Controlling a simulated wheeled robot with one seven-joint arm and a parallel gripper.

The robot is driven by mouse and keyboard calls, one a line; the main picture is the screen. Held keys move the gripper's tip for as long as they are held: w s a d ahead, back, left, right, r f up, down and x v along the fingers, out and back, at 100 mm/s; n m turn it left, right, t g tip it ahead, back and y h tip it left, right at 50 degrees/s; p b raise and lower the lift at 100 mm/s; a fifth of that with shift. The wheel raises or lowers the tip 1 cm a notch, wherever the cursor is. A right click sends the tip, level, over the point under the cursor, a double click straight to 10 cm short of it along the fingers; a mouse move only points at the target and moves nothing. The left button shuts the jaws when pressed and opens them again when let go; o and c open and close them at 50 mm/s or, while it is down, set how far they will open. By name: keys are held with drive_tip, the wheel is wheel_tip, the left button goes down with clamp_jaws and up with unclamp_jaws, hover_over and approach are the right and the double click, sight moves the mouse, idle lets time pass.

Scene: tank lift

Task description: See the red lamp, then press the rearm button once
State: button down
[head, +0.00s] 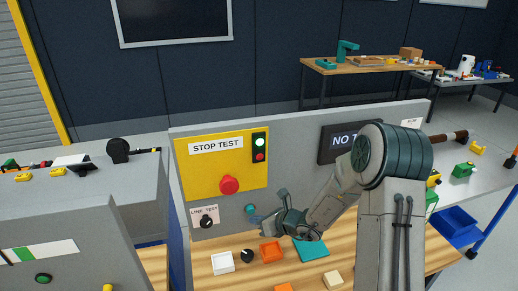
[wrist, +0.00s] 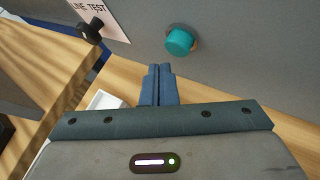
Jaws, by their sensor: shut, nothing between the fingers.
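The signal lamp housing on the yellow STOP TEST panel (head: 218,168) has two lights. Its upper green lamp (head: 259,142) glows brightly; its lower red lamp (head: 259,156) looks dimmer. A teal round button (head: 251,209) sits low on the grey wall, right of the LINE TEST knob (head: 206,222); no rearm label is readable. The teal button also shows in the wrist view (wrist: 179,41). My gripper (head: 258,220) is shut and empty, close to the teal button. In the wrist view its fingertips (wrist: 158,70) point toward the wall, below and left of the button, apparently apart from it.
A large red stop button (head: 229,185) sits above and left of the teal button. On the wooden bench below are a white tray (head: 223,262), an orange tray (head: 271,252) and a teal mat (head: 311,251). My arm partly covers a dark display (head: 336,143).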

drive_tip(key=shift+s+d+b, duration=0.3)
drive_tip(key=shift+s, duration=0.65)
drive_tip(key=shift+s+d+b, duration=0.25)
drive_tip(key=shift+s+b, duration=0.1)
drive_tip(key=shift+s, duration=0.65)
drive_tip(key=shift+s+d+b, duration=0.3)
drive_tip(key=shift+s, duration=0.65)
drive_tip(key=s+r+n+g+h, duration=0.2)
drive_tip(key=s+r+n+g, duration=0.3)
drive_tip(key=s+r+n, duration=0.85)
drive_tip(key=s+d+r+n+h, duration=0.1)
drive_tip(key=s+d+n+h, duration=0.3)
drive_tip(key=d+n, duration=0.3)
drive_tip(key=s+d+r+n+t+h, duration=0.1)
drive_tip(key=s+d+r+n+h, duration=0.1)
drive_tip(key=s+d+n+h, duration=0.2)
drive_tip(key=s+d+n, duration=0.1)
drive_tip(key=d+n, duration=0.2)
drive_tip(key=shift+s+n, duration=0.3)
drive_tip(key=shift+n, duration=0.05)
